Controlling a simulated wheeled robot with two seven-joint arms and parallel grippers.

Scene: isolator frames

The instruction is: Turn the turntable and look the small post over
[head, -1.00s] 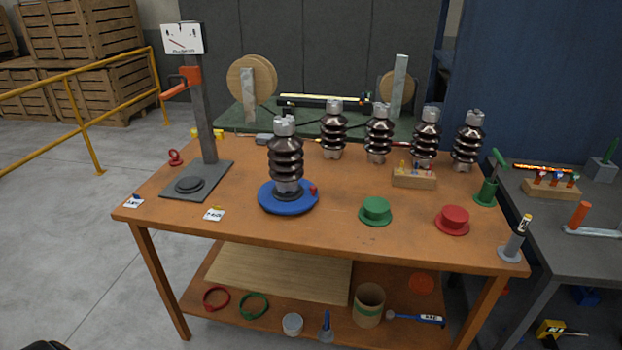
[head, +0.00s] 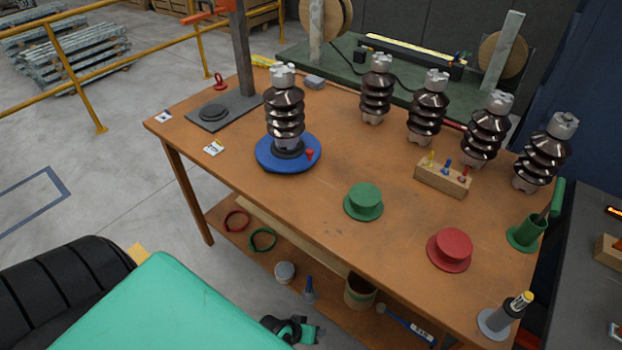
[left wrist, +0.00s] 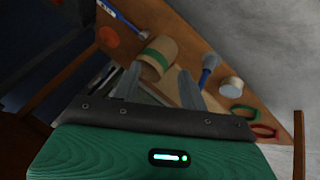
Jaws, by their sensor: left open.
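The small post, a dark brown ribbed insulator (head: 285,107) with a grey metal cap, stands upright on the blue turntable (head: 262,158) at the left of the wooden bench. The turntable has a small red knob (head: 309,154) at its right front edge. My left gripper (left wrist: 158,82) is open and empty in the left wrist view, its fingers pointing toward the bench's lower shelf. In the head view my left arm comes in at the bottom left, in front of the bench and well apart from the turntable. My right gripper is not in view.
Several similar insulators (head: 428,108) stand along the bench's back. A green hat-shaped piece (head: 364,201), a red one (head: 450,249) and a wooden block with coloured pegs (head: 442,179) lie to the right. A dark stand (head: 243,50) rises behind the turntable.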

